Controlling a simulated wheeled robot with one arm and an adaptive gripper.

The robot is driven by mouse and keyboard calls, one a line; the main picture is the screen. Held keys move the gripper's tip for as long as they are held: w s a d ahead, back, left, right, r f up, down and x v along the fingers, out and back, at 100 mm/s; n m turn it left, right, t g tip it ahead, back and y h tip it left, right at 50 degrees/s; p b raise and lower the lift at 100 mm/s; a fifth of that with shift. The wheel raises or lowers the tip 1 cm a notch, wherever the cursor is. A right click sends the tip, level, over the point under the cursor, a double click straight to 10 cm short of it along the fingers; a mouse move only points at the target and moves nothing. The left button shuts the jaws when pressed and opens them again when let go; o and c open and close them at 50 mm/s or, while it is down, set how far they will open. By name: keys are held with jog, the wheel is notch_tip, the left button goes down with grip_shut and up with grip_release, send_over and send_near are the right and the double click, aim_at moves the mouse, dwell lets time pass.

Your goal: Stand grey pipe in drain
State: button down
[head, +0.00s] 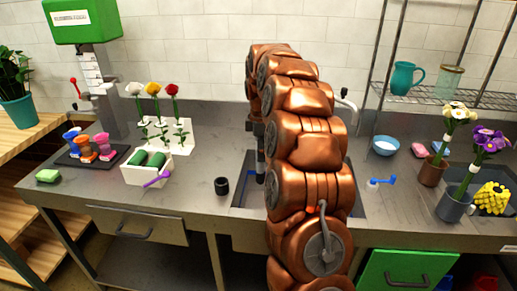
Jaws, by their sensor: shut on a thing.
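The grey pipe (260,172) shows as a narrow dark upright piece at the left side of the sink (241,196), just left of my copper arm. My gripper (259,143) is mostly hidden behind the arm; its dark lower part shows above the pipe and is shut on it. The pipe looks about upright. My arm covers the middle of the sink. The drain cannot be made out, and I cannot tell whether the pipe's lower end is in it.
A small black cup (221,186) stands left of the sink. A white box with green rolls (147,170) is at left; a blue-handled item (381,182) and flower pots (451,207) are at right.

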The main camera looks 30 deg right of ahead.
aim_at(261, 175)
jog(key=shift+f+b, duration=1.2)
jog(key=shift+f, duration=3.7)
notch_tip(261, 175, down, 14)
jog(key=b, duration=0.2)
jog(key=shift+r, duration=0.15)
jog(key=shift+f+b, duration=1.05)
jog(key=shift+f, duration=0.8)
jog(key=c, duration=0.8)
grip_release()
